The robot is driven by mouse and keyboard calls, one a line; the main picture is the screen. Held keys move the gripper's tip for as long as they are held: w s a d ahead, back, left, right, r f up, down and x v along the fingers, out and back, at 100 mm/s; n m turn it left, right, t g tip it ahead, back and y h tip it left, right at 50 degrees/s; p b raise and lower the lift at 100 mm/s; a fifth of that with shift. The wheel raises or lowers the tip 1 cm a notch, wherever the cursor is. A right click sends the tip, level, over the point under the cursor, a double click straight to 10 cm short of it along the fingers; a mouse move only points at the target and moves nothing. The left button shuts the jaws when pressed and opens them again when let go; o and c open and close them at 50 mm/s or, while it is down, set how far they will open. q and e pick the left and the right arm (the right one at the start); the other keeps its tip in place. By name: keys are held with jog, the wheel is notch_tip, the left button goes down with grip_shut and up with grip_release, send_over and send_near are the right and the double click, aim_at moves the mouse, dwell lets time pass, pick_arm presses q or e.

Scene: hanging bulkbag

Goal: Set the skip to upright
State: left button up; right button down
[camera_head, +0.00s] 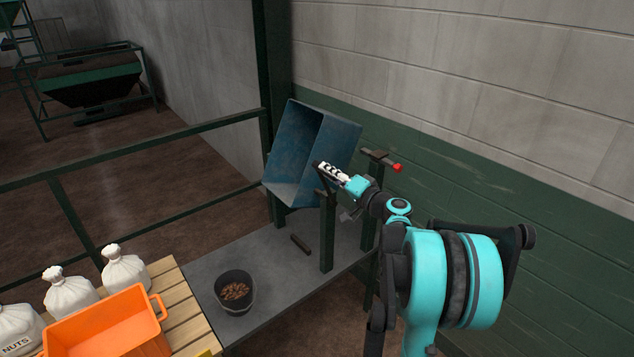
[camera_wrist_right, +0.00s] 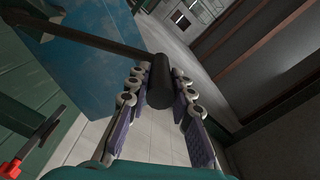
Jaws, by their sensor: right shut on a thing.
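The blue skip (camera_head: 307,155) hangs tilted above the grey platform, with its open side facing down and towards the front left in the head view. In the right wrist view the skip (camera_wrist_right: 95,55) fills the upper left. My right gripper (camera_head: 328,172) is beside the skip's right side. In the right wrist view my right gripper (camera_wrist_right: 160,95) is shut on a dark handle bar (camera_wrist_right: 158,85), whose thin rod runs left across the skip. My left gripper is not in view.
Dark posts (camera_head: 327,232) carry the skip, one with a red-tipped lever (camera_head: 396,168). A black bucket of brown pieces (camera_head: 235,292) stands on the grey platform (camera_head: 290,285). An orange crate (camera_head: 110,325) and white sacks (camera_head: 124,268) are at the lower left. A green railing (camera_head: 130,139) and block wall (camera_head: 450,80) bound the area.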

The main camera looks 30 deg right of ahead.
jog(key=w+d+f+m, duration=0.1)
jog(key=d+m, duration=0.5)
jog(key=d, duration=0.5)
jog(key=d+f+m, duration=0.2)
jog(key=d+m, duration=0.5)
jog(key=d, duration=0.3)
jog(key=shift+w+d+f, duration=0.25)
jog(key=shift+w+d, duration=0.1)
jog(key=shift+d, duration=0.05)
jog(key=c, duration=1.6)
grip_release()
jog(key=shift+o, duration=1.4)
jog(key=shift+d+f, duration=0.15)
